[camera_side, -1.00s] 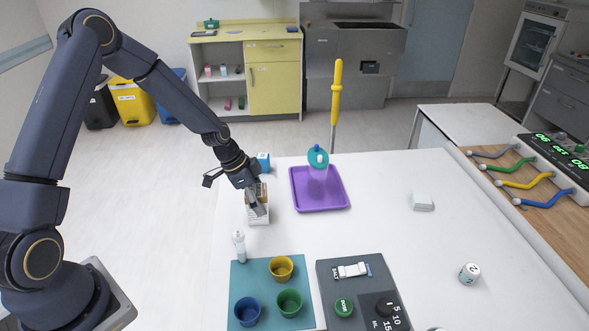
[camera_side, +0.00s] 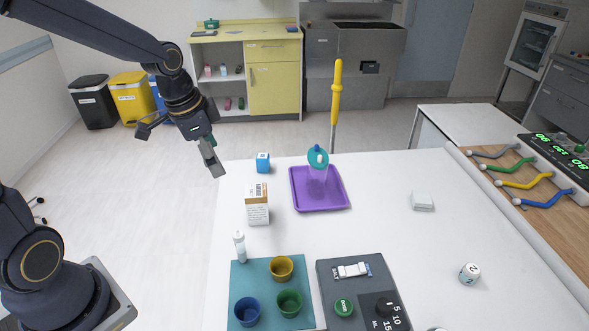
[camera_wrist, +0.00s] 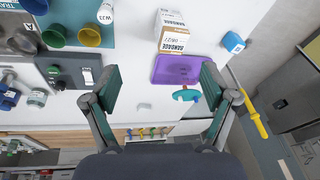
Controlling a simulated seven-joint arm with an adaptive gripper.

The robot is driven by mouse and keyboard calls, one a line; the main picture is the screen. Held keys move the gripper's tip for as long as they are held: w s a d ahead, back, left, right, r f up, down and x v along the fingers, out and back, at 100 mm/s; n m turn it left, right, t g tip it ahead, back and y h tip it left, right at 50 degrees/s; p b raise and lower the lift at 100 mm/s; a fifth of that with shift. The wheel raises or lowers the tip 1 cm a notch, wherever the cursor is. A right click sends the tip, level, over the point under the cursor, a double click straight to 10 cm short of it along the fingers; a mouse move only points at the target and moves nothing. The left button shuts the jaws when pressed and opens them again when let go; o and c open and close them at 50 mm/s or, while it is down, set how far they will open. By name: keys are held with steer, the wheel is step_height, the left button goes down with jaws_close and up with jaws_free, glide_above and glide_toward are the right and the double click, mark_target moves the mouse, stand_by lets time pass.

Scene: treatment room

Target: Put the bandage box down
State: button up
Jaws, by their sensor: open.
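The bandage box (camera_side: 257,204), white with a brown-orange upper part, stands upright on the white table (camera_side: 385,235), left of the purple tray (camera_side: 322,206). In the wrist view the bandage box (camera_wrist: 172,33) shows its printed label near the top, beyond the purple tray (camera_wrist: 176,69). My gripper (camera_side: 214,168) is up and to the left of the box in the side view, clear of it, past the table's left edge. In the wrist view my gripper (camera_wrist: 160,88) has its two fingers wide apart with nothing between them.
A blue cube (camera_side: 263,162) stands behind the box, and a white bottle (camera_side: 239,246) stands in front. A jar with a teal lid (camera_side: 318,160) is on the tray. Coloured cups sit on a teal mat (camera_side: 240,270). The table's right-hand middle is mostly clear.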

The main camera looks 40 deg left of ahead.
steer(key=s+d+r+n+t, duration=0.1)
steer(key=s+r+n, duration=0.2)
steer(key=s, duration=0.4)
steer(key=s+d+r+n+t, duration=0.1)
steer(key=s+r+n, duration=0.2)
steer(key=s, duration=0.4)
steer(key=shift+s+d+r+t, duration=0.15)
steer(key=shift+d+r+t, duration=0.2)
steer(key=shift+r, duration=0.55)
